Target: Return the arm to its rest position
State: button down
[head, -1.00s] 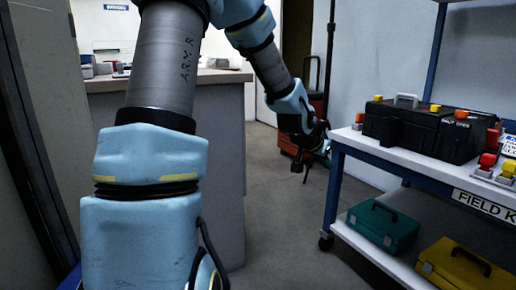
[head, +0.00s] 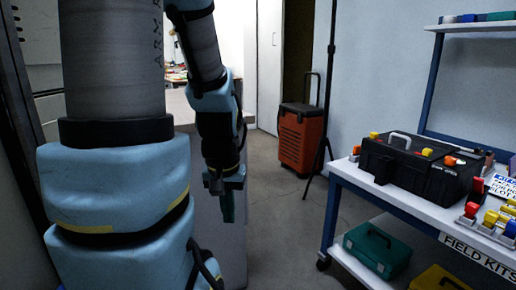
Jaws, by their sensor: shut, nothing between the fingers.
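My arm rises in blue and grey links at the left of the head view, then bends over and down. My gripper (head: 227,207) hangs at its end, fingers pointing down, in front of the grey counter's side. The fingers look closed together, with nothing seen between them. The gripper is well left of the cart and clear of everything on it.
A white-topped cart (head: 345,172) at right bears a black toolbox (head: 408,165) and coloured parts. A green case (head: 376,250) and a yellow case (head: 437,280) are on its lower shelf. An orange wheeled case (head: 301,138) stands behind a thin pole. Floor between is free.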

notch_tip(320, 180, up, 29)
jog(key=p, duration=2.6)
